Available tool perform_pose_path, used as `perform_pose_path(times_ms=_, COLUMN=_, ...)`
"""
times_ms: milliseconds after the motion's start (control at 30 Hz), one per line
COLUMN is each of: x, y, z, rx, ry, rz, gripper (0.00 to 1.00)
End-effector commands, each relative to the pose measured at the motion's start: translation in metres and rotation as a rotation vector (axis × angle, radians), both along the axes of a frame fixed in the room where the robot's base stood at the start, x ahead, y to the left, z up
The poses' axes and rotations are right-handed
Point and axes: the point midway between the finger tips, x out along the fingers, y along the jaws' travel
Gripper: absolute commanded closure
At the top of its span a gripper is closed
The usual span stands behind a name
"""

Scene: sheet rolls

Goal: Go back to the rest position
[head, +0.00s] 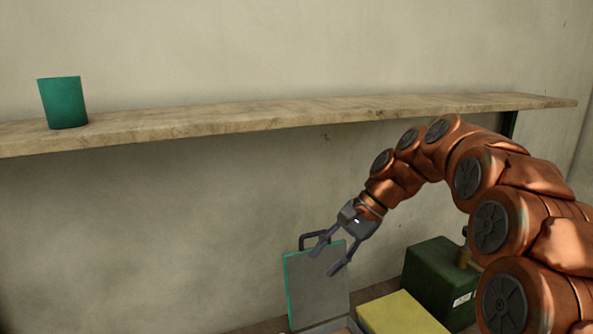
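My gripper (324,264) is at the end of my copper-coloured arm, right of the middle in the head view, pointing down and to the left. Its two grey fingers are apart, with nothing visible between them. Behind the fingers stands a grey panel with a teal edge (316,291). A dark handle-like loop (306,237) shows at the panel's top, close beside the left finger. I cannot tell whether they touch. A teal roll (63,103) stands upright on the left part of the wooden shelf (250,116), well away from my gripper.
A dark green box (437,281) and a yellow block (399,315) sit low at the right, below my arm. The shelf runs along the wall above my gripper, and its middle is bare. The space left of the panel below the shelf looks clear.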

Motion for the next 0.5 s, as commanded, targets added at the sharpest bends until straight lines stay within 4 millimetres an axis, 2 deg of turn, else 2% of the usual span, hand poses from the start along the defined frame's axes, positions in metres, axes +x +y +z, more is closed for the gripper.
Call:
perform_pose_path(times_ms=33, x=-0.015, y=0.000, z=-0.002, rx=-0.020, ry=-0.010, rz=0.023, gripper=0.61)
perform_pose_path(times_ms=267, x=-0.076, y=-0.009, z=-0.020, rx=-0.118, ry=-0.056, rz=0.130, gripper=0.61)
perform_pose_path(times_ms=500, x=-0.142, y=-0.026, z=-0.044, rx=-0.226, ry=-0.097, rz=0.249, gripper=0.61)
